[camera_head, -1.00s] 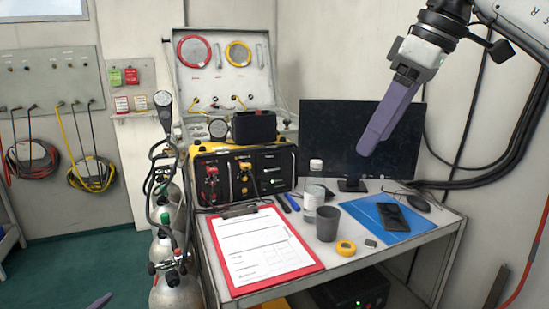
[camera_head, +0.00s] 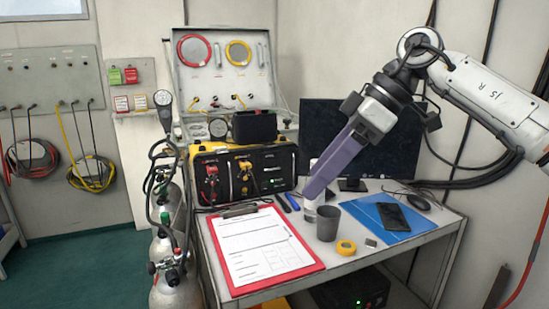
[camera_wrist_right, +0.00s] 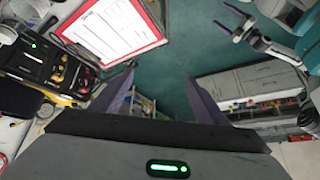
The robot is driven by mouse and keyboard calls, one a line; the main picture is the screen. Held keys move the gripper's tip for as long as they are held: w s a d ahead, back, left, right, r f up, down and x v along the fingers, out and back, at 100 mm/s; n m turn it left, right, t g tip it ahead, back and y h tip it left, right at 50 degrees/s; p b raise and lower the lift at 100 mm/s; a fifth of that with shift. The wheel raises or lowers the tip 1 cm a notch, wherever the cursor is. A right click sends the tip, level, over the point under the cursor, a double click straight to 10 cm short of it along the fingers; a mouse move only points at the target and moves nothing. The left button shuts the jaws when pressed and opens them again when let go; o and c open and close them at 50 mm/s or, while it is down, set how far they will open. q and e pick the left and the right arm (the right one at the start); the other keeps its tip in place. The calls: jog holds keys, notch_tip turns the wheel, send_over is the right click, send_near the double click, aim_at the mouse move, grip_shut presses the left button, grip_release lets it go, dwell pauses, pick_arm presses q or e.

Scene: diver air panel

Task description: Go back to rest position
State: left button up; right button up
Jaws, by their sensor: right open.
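My right gripper (camera_head: 318,185) shows its purple fingers in front of the monitor, pointing down and left, with the tips over the table by the clear bottle. In the right wrist view my right gripper (camera_wrist_right: 161,85) has its two fingers wide apart with nothing between them. My left gripper is outside the head view.
The table holds a red clipboard (camera_head: 314,266), a grey cup (camera_head: 327,224), yellow tape (camera_head: 346,247), a blue folder (camera_head: 365,214) and a dark monitor (camera_head: 405,145). The yellow-black air panel (camera_head: 246,148) stands behind. Gas cylinders (camera_head: 172,292) stand left of the table. Floor (camera_head: 90,265) is open at left.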

jog(key=s+a+f+n+y, duration=0.25)
jog(key=a+f+y, duration=0.25)
jog(key=a+y, duration=0.25)
jog(key=s+a+f+n+y, duration=0.1)
jog(key=s+a+f+y, duration=0.2)
jog(key=a+f+y, duration=0.45)
jog(key=d+f+m+t+h, duration=0.6)
jog(key=f+m+t, duration=0.2)
jog(key=f, duration=0.1)
jog(key=d+f+m+t+h, duration=0.5)
jog(key=f+m+t+h, duration=0.2)
jog(key=f, duration=0.3)
jog(key=s+d+f+g+h, duration=0.2)
jog(key=s+d+f, duration=0.2)
jog(key=s+f, duration=0.3)
jog(key=s+d+f+m+g+h, duration=0.1)
jog(key=s+d+f+g+h, duration=0.1)
jog(key=s+f, duration=0.6)
jog(key=s+d+f+g+h, duration=0.2)
jog(key=s+d+f+g, duration=0.1)
jog(key=s+d+f, duration=0.3)
jog(key=shift+s+d+f+h, duration=0.35)
jog(key=shift+s+f, duration=0.45)
jog(key=shift+s, duration=0.4)
jog(key=shift+m, duration=0.25)
jog(key=shift+c, duration=0.5)
